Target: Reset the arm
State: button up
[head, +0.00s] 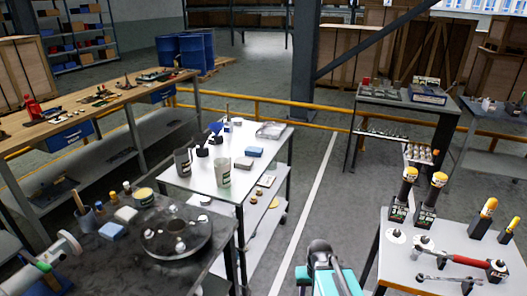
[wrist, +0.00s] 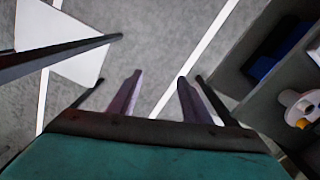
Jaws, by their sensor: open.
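My gripper (wrist: 159,80) shows in the wrist view with its two fingers apart and nothing between them. Bare grey floor with a white line lies beyond the fingertips. In the head view a teal and dark part of my own body (head: 325,278) stands at the bottom centre, between the white table and the right-hand bench. I cannot make out the fingers there. The gripper touches nothing that I can see.
A white table (head: 262,160) with cups and blocks stands left of centre. A dark bench (head: 85,262) holding a round flanged part (head: 178,230) is at lower left. A grey bench (head: 395,270) with tools is at lower right. The floor aisle (head: 310,195) between is clear.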

jog(key=s+f+g+b, duration=0.5)
jog(key=s+f+b, duration=0.5)
jog(key=s+f, duration=1.5)
jog(key=shift+s+f, duration=0.25)
jog(key=shift+f, duration=1.45)
